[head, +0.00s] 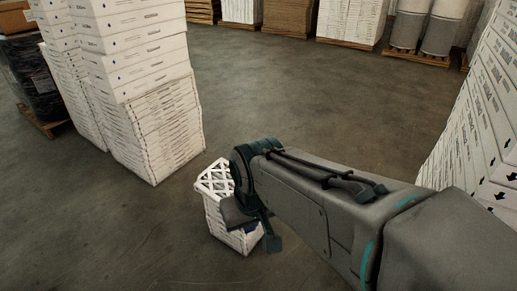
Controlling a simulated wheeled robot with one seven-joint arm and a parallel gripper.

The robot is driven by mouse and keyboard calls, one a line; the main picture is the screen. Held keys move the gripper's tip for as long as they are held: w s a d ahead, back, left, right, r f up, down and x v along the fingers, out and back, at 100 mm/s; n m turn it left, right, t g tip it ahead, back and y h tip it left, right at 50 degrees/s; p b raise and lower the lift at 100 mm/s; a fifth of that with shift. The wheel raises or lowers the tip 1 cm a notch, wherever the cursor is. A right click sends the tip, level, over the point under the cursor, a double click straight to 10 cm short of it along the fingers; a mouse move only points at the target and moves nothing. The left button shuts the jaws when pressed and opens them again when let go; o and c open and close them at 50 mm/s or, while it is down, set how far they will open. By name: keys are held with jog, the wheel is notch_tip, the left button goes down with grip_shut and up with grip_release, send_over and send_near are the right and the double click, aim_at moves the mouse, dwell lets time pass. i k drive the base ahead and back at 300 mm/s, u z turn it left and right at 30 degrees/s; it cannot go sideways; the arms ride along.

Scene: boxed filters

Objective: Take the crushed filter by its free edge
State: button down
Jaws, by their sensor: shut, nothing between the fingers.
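A white filter with a lattice face (214,181) lies on top of a short white stack (218,226) on the floor, in the middle of the head view. I cannot tell from this view whether it is the crushed one. My gripper (270,240) hangs at the front right side of that stack, pointing down, and is shut and empty. My arm and wrist hide the right part of the lattice filter and the stack's upper right. I cannot tell whether the fingers touch the stack.
Tall stacks of white boxes (145,90) stand at the left, close behind the short stack. Another tall white stack (480,120) rises at the right edge. Loaded pallets line the back. The grey concrete floor (310,95) between them is clear.

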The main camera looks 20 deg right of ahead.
aim_at(215, 183)
jog(key=z, duration=0.45)
jog(key=i, duration=1.65)
